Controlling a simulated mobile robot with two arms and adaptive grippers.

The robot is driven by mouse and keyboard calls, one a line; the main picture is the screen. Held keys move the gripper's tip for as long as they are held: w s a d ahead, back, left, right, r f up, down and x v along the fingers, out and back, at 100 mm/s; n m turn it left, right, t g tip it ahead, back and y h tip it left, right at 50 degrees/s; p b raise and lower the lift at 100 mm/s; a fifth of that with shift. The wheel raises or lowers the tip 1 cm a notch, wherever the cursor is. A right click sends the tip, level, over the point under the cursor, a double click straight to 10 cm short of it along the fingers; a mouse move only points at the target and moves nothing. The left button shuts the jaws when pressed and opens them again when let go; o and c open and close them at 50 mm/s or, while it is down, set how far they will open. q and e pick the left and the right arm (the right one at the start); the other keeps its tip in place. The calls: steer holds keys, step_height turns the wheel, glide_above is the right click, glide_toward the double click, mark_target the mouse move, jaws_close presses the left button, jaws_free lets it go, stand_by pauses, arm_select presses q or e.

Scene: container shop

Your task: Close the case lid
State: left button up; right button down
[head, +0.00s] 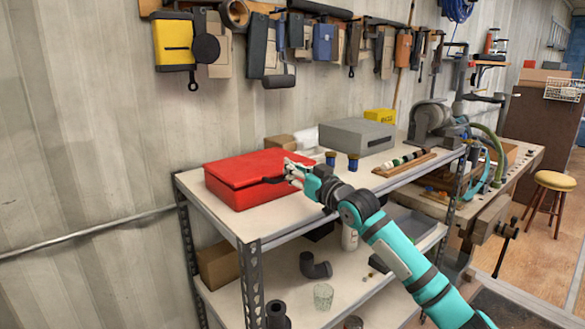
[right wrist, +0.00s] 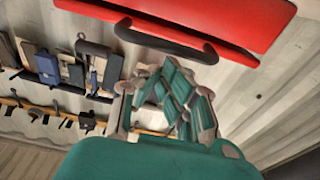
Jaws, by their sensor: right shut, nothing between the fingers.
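The red case (head: 245,180) sits on the left end of the top shelf. Its lid (head: 255,167) lies down over the base, almost flat; I cannot tell whether it is fully shut. A dark handle (head: 262,182) is on its front side. The case also shows across the top of the right wrist view (right wrist: 225,20), with the black handle (right wrist: 150,38) below it. My right gripper (head: 291,172) is shut and empty at the front right of the case, close to the handle; contact is unclear. It also shows in the wrist view (right wrist: 158,92). My left gripper is not in view.
Tools hang on the wall behind. A lower shelf holds a glass (head: 323,296) and a black pipe elbow (head: 315,267).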

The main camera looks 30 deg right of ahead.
steer(key=shift+s+f+t+b, duration=0.2)
steer(key=shift+f+t+b, duration=0.1)
steer(key=shift+f+b, duration=1.05)
steer(key=shift+a, duration=0.1)
steer(key=shift+r+p, duration=0.15)
steer(key=shift+p, duration=0.25)
step_height(320, 180, up, 5)
steer(key=p, duration=0.4)
steer(key=s+f+b, duration=0.1)
steer(key=s+b, duration=0.4)
steer(key=s, duration=0.4)
steer(key=shift+s+d+f, duration=0.2)
steer(key=shift+d+f, duration=0.1)
steer(key=shift+d, duration=0.15)
